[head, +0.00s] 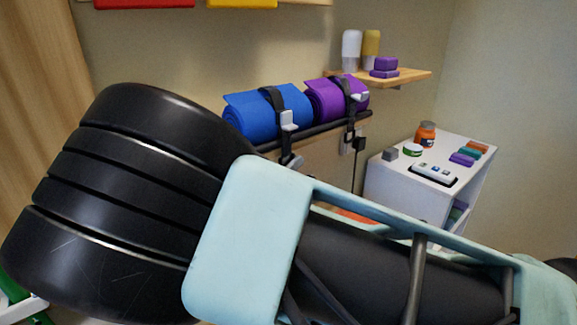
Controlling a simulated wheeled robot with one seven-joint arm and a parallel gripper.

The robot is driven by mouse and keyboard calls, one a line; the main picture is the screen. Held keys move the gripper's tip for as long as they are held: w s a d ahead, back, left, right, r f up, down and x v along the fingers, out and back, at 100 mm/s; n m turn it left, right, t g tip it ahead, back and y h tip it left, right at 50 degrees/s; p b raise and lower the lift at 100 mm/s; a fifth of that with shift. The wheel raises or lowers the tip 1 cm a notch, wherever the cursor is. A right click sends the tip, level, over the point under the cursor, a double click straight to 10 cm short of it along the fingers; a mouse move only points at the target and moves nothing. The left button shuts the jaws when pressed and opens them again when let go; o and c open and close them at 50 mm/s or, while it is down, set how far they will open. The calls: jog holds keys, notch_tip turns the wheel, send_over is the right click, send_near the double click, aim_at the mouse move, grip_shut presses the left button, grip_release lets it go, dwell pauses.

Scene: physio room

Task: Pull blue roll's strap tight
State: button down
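The blue roll (250,112) lies on a dark wall rack in the head view, left of the purple roll. A black strap (273,98) passes over its right part, with a pale grey buckle (288,120) at the front. A dark strap end with a light tip (291,160) hangs below the buckle. I cannot tell how tight the strap is. My gripper is not in view. My arm's large links fill the foreground and hide what is below the rack.
The purple roll (325,100) has its own strap and buckle. A wooden shelf (410,77) with bottles and purple blocks is behind. A white cabinet (400,176) at right holds an orange jar (425,135), a green-labelled tub (412,150) and small blocks.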

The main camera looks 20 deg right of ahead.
notch_tip(320, 180, down, 7)
jog(key=shift+r+b, duration=0.15)
jog(key=shift+b, duration=0.15)
jog(key=shift+a, duration=0.1)
jog(key=c, duration=1.6)
grip_release()
jog(key=shift+o, duration=0.2)
jog(key=b+v, duration=0.4)
jog(key=v, duration=1.3)
jog(key=shift+a, duration=0.15)
jog(key=shift+s, duration=0.1)
